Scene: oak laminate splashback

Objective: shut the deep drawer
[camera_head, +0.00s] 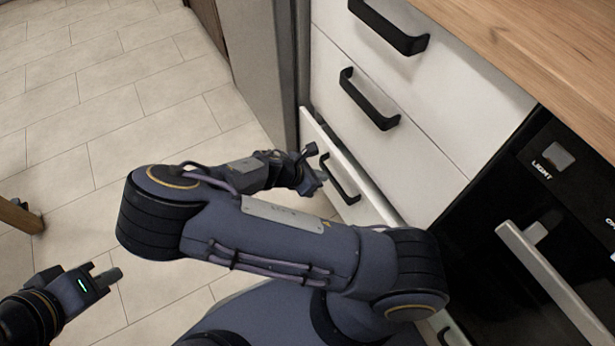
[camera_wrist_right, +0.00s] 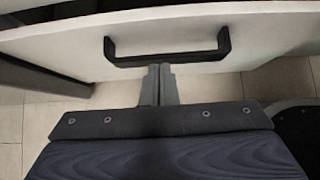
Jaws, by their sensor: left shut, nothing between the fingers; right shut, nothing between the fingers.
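The deep drawer (camera_head: 315,126) is the lowest white front in the stack. Its top edge stands a little out from the fronts above, so it is partly open. Its black bar handle (camera_head: 338,182) also shows in the right wrist view (camera_wrist_right: 168,61). My right gripper (camera_head: 318,170) is shut and empty, close in front of the drawer by the handle. In the right wrist view its fingertips (camera_wrist_right: 158,69) lie just below the handle's bar; I cannot tell whether they touch. My left gripper (camera_head: 112,274) is shut and empty over the floor at left. My right arm hides the drawer's lower part.
Two drawers with black handles (camera_head: 370,100) above are closed. A black oven (camera_head: 520,225) with a pale handle (camera_head: 555,275) is at right, under a wooden worktop (camera_head: 530,45). A wooden leg (camera_head: 20,216) stands at far left. The tiled floor (camera_head: 110,110) is otherwise clear.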

